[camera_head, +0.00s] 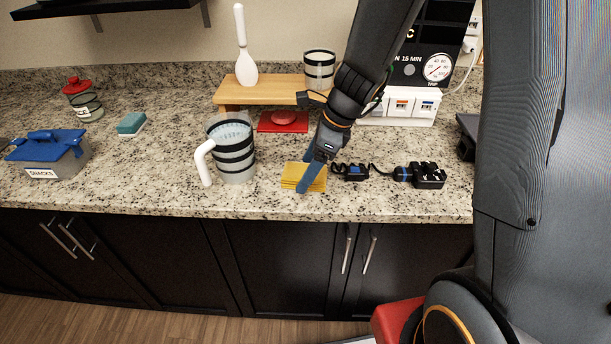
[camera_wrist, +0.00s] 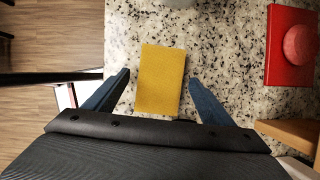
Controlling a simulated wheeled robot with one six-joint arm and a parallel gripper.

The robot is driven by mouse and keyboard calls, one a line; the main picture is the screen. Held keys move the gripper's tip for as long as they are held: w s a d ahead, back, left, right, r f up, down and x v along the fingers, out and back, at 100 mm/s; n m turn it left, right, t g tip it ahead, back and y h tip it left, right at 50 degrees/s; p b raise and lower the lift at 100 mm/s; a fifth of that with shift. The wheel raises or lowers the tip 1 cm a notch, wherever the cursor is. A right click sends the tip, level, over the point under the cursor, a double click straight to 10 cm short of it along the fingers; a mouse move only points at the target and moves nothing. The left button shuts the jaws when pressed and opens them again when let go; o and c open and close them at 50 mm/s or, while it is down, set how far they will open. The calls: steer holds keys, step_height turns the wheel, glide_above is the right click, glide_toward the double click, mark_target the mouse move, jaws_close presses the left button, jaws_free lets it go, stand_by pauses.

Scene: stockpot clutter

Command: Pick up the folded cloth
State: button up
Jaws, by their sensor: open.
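The folded cloth (camera_head: 291,177) is a yellow, flat rectangle lying on the granite counter near its front edge. In the wrist view the cloth (camera_wrist: 160,80) lies centred between my two blue fingers. My gripper (camera_head: 308,174) is open over the cloth, with one finger in front of it in the head view. In the wrist view my gripper (camera_wrist: 160,82) has a finger on each side, with a gap between each finger and the cloth. I cannot tell whether the fingertips touch the counter.
A striped pitcher (camera_head: 232,150) stands just left of the cloth. A black cable device (camera_head: 428,175) lies to the right. A red base with a button (camera_head: 283,121) and a wooden riser (camera_head: 262,90) are behind.

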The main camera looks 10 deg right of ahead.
steer(key=shift+f, duration=0.25)
stand_by(0.3)
steer(key=c, duration=1.2)
steer(key=shift+o, duration=0.2)
steer(key=shift+r, duration=0.1)
step_height(320, 180, up, 10)
steer(key=shift+r+b, duration=0.2)
steer(key=shift+b, duration=0.15)
steer(key=o, duration=0.5)
steer(key=c, duration=0.4)
steer(key=shift+d, duration=0.1)
